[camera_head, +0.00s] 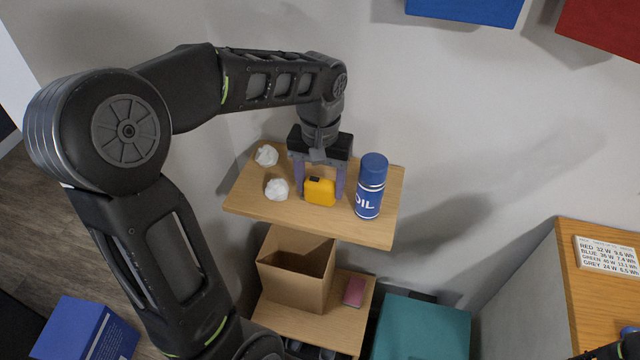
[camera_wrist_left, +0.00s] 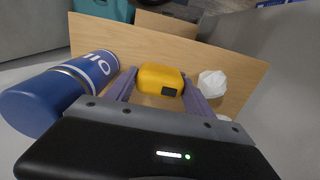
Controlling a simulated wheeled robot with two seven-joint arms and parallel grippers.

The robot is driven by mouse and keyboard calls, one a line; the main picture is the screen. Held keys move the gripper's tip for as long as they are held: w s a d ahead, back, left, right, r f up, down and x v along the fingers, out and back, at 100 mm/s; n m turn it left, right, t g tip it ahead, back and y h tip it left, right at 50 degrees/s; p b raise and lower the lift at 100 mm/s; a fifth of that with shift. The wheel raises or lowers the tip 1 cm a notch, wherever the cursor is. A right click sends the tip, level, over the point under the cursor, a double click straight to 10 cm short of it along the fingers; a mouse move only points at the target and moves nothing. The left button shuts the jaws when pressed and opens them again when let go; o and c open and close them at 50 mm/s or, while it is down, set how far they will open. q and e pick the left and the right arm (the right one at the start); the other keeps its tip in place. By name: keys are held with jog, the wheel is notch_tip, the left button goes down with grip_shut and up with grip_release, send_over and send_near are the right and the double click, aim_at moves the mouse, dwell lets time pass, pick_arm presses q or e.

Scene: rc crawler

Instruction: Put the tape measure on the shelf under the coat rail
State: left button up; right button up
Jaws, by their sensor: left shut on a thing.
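The yellow tape measure (camera_head: 320,192) is between the fingers of my left gripper (camera_head: 320,186), which is shut on it. It is over or on the upper wooden shelf (camera_head: 335,226); I cannot tell whether its underside touches the board. In the left wrist view the tape measure (camera_wrist_left: 160,78) shows a dark patch on its side, with a purple-grey finger on each side of it. No coat rail shows in either view. My right gripper is not in view; only a dark piece of my right arm shows at the lower right of the head view.
A blue oil can (camera_head: 370,185) stands close right of the left gripper. Two crumpled white balls (camera_head: 277,189) (camera_head: 266,155) lie to its left. Below are an open cardboard box (camera_head: 297,268), a pink block (camera_head: 354,292) and a teal box (camera_head: 422,328). The upper shelf's front strip is clear.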

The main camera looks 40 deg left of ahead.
aim_at(320, 181)
pick_arm(q)
jog(key=shift+f, duration=0.5)
jog(key=shift+f, duration=0.1)
jog(key=o, duration=1.5)
jog(key=shift+o, duration=0.2)
notch_tip(320, 181, up, 12)
jog(key=shift+p, duration=0.3)
